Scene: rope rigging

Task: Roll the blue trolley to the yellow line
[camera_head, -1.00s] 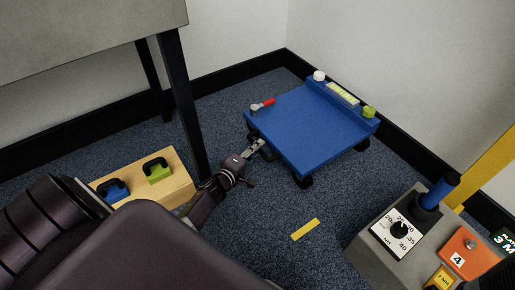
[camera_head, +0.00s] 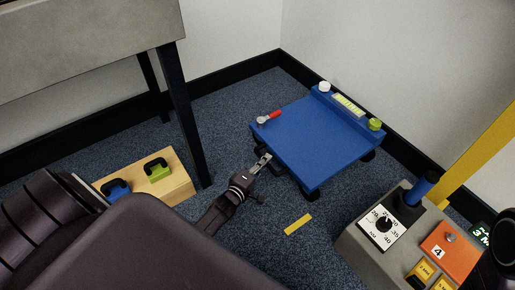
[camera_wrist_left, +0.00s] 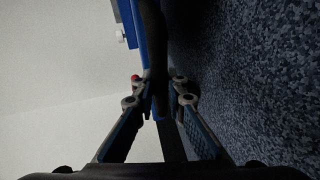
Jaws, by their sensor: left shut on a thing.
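The blue trolley (camera_head: 315,135) is a flat platform on dark wheels, standing on the carpet near the room's corner. The short yellow line (camera_head: 297,225) lies on the floor just in front of its near corner, with a small gap between them. My left gripper (camera_head: 263,161) is at the trolley's near left side, low down, and shut on it. In the left wrist view the trolley's blue edge (camera_wrist_left: 132,25) runs down to the fingertips (camera_wrist_left: 160,100); the exact part gripped is dark and hard to make out. My right gripper cannot be made out.
A grey table (camera_head: 85,45) with dark legs stands at the left. A wooden block (camera_head: 175,188) with blue and green black-handled pieces is below it. A grey control console (camera_head: 365,250) and yellow post (camera_head: 480,155) stand at the right. Walls with dark skirting lie behind the trolley.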

